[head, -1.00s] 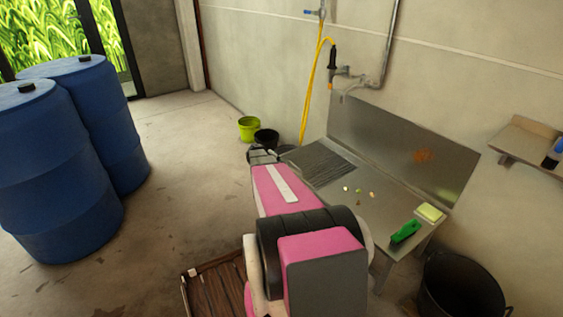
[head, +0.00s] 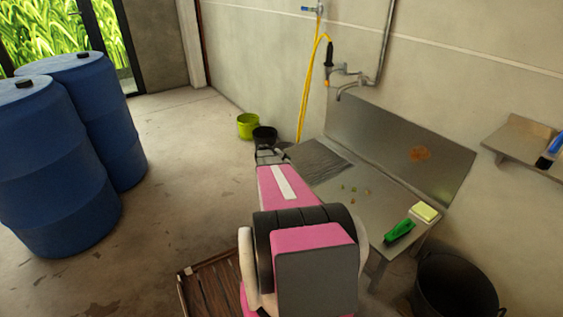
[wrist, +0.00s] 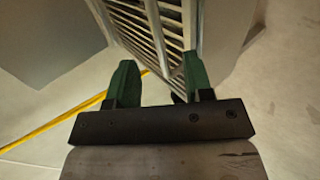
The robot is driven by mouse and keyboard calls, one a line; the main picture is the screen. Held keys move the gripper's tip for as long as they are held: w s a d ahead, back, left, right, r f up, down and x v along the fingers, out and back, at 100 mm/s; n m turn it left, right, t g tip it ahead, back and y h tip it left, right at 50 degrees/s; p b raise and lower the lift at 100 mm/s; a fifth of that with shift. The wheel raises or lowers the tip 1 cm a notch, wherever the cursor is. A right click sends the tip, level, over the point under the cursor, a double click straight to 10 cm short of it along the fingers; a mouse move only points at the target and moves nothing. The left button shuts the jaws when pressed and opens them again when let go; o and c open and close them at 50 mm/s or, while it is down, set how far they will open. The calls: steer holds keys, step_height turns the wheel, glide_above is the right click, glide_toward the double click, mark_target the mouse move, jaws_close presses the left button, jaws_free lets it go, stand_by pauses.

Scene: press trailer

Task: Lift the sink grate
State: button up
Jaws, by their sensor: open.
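The sink grate (head: 322,160) is a dark, slatted panel lying at the far-left end of the metal sink counter (head: 352,200). In the wrist view the grate (wrist: 150,28) shows as pale parallel bars running away from my gripper. My gripper (wrist: 160,73) has green fingertips and is open, with the grate's near end in line with the gap between them. The right fingertip overlaps the grate's side rail in the picture; I cannot tell if they touch. In the head view my gripper (head: 270,153) is at the grate's left edge, partly hidden by my arm.
Small scraps (head: 354,190), a green brush (head: 399,231) and a yellow-green sponge (head: 425,211) lie on the counter. A tap (head: 350,84) and yellow hose (head: 304,95) are on the wall. Buckets (head: 248,126) stand beyond the sink. Blue barrels (head: 45,165) are left; floor between is open.

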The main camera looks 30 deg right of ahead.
steer(key=shift+x, duration=2.8)
jaws_close()
steer(key=shift+a, duration=0.1)
